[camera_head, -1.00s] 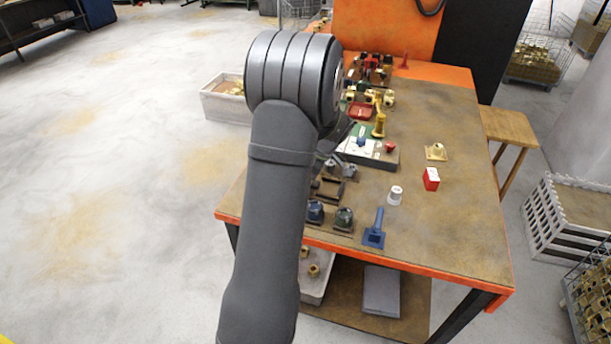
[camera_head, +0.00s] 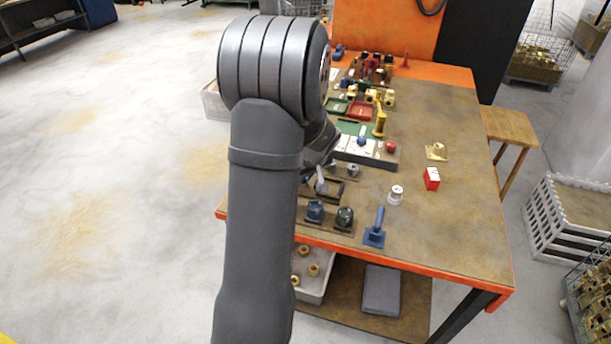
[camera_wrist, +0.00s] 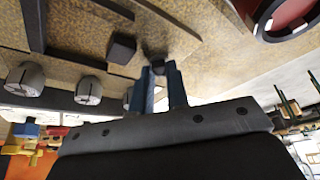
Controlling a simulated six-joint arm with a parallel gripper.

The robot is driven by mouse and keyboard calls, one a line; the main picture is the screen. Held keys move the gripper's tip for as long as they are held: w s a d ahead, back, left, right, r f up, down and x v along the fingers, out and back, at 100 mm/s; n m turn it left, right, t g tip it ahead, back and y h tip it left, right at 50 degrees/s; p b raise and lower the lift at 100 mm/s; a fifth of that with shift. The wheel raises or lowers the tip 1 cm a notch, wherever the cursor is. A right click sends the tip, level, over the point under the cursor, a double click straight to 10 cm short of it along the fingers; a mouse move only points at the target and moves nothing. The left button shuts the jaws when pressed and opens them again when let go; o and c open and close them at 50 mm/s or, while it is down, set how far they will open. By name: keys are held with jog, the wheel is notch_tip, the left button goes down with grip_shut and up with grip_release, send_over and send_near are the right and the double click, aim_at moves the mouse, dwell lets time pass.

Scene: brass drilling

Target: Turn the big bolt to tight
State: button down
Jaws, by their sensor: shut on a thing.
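My gripper (camera_wrist: 165,85) shows in the wrist view with its two blue fingers close together. Its fingertips are at a small dark block, seemingly the head of the big bolt (camera_wrist: 156,60), partly hidden between them. A similar dark block (camera_wrist: 121,48) stands beside it on the brown speckled surface. How far the bolt is turned I cannot tell. In the head view my arm hides the gripper and the bolt.
Two pale slotted round knobs (camera_wrist: 25,78) (camera_wrist: 88,90) and dark rails are nearby in the wrist view. On the workbench (camera_head: 450,230) stand a blue lever (camera_head: 376,228), a white cup (camera_head: 396,195) and a red box (camera_head: 432,178). The bench's right front is clear.

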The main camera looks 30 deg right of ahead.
jog(key=shift+a+f+m+h, duration=0.2)
jog(key=shift+m+h, duration=0.2)
jog(key=shift+m, duration=0.7)
jog(key=c, duration=1.4)
grip_release()
jog(key=shift+d+r, duration=0.1)
jog(key=shift+r, duration=0.15)
jog(key=v, duration=1.7)
